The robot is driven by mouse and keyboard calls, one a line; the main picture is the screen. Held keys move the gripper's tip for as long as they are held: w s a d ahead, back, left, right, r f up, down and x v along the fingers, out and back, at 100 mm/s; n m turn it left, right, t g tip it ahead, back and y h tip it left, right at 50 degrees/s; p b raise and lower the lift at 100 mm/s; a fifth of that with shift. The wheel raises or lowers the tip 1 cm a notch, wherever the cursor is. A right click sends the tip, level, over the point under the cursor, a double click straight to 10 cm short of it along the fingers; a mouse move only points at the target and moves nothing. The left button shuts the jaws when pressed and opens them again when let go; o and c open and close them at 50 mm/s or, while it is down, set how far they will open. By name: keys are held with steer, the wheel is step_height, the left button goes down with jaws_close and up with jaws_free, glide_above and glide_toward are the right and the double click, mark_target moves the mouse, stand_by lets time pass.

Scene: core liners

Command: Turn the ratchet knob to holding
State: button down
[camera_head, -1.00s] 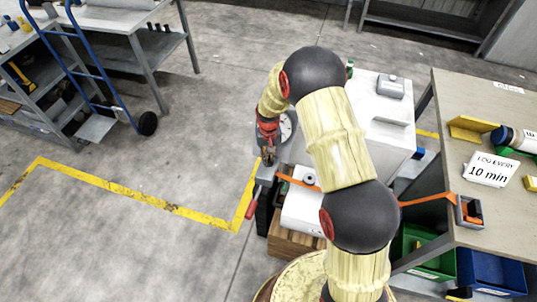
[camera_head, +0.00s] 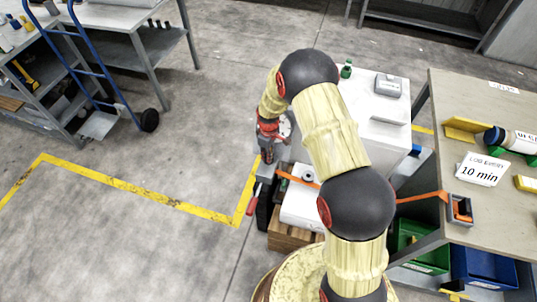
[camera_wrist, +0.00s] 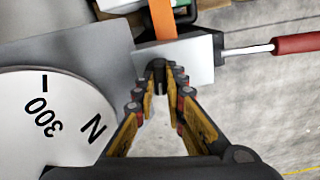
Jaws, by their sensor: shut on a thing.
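In the wrist view my gripper (camera_wrist: 160,84) has its fingertips closed around a small dark knob (camera_wrist: 158,70) at the near edge of a grey metal ratchet body (camera_wrist: 190,62). The fingertips hide most of the knob, so its setting cannot be read. A steel lever with a red grip (camera_wrist: 297,43) sticks out to the right of the body. An orange strap (camera_wrist: 163,18) runs into it from the top. In the head view my gripper (camera_head: 268,155) points down beside the white machine, with the red grip (camera_head: 252,202) below it.
A round white dial (camera_wrist: 45,120) marked 300 and N sits close left of my gripper. Open floor (camera_head: 180,160) lies to the left.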

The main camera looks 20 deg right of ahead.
steer(key=shift+n, duration=1)
steer(key=c, duration=1.8)
jaws_free()
steer(key=shift+c, duration=0.2)
step_height(320, 180, up, 12)
